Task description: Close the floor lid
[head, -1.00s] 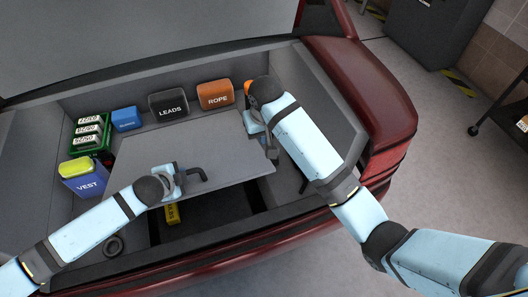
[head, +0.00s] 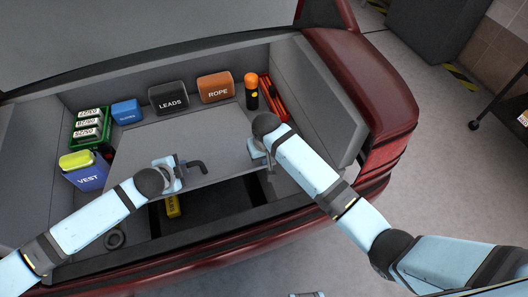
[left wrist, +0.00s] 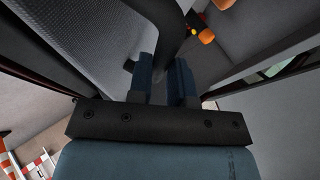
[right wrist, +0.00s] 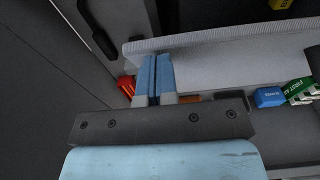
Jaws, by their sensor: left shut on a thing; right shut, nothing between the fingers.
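The floor lid (head: 205,140) is a flat grey panel in the car boot. It is not flush, and a dark opening (head: 220,205) shows below its front edge. My left gripper (head: 182,173) is shut on the black handle (head: 196,165) at the lid's front edge; the left wrist view shows dark material between its fingers (left wrist: 165,85). My right gripper (head: 268,150) is shut and empty near the lid's right edge; whether it touches is unclear. Its fingers (right wrist: 155,78) are together in the right wrist view, in front of the pale lid edge (right wrist: 225,62).
A vest bag (head: 88,178), a green first aid box (head: 92,128), a blue pouch (head: 126,115), a leads bag (head: 168,100), a rope bag (head: 214,88) and an orange torch (head: 251,92) line the boot. A yellow item (head: 173,206) lies in the opening.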

